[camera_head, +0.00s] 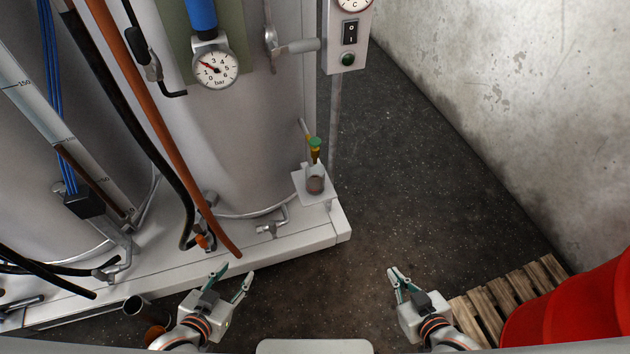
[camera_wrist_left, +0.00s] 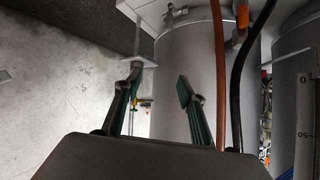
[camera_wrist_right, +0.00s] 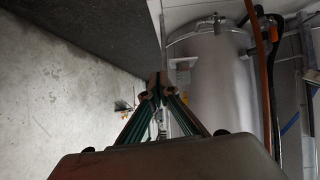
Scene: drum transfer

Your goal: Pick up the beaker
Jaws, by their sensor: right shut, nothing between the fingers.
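The beaker (camera_head: 315,184) is a small clear glass with dark reddish liquid at its bottom. In the head view it stands on a small white shelf (camera_head: 327,199) at the tank's lower right, under a tap with a green handle (camera_head: 316,144). My left gripper (camera_head: 238,270) is open and empty, below and left of the beaker, well apart from it. My right gripper (camera_head: 397,272) is shut and empty, below and right of the beaker, also apart. The left wrist view shows the open fingers (camera_wrist_left: 158,88); the right wrist view shows the closed fingertips (camera_wrist_right: 157,86).
A large metal tank (camera_head: 235,130) with a pressure gauge (camera_head: 214,68) and hoses stands on a pale plinth (camera_head: 290,244). The dark floor (camera_head: 400,170) between tank and wall is clear.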

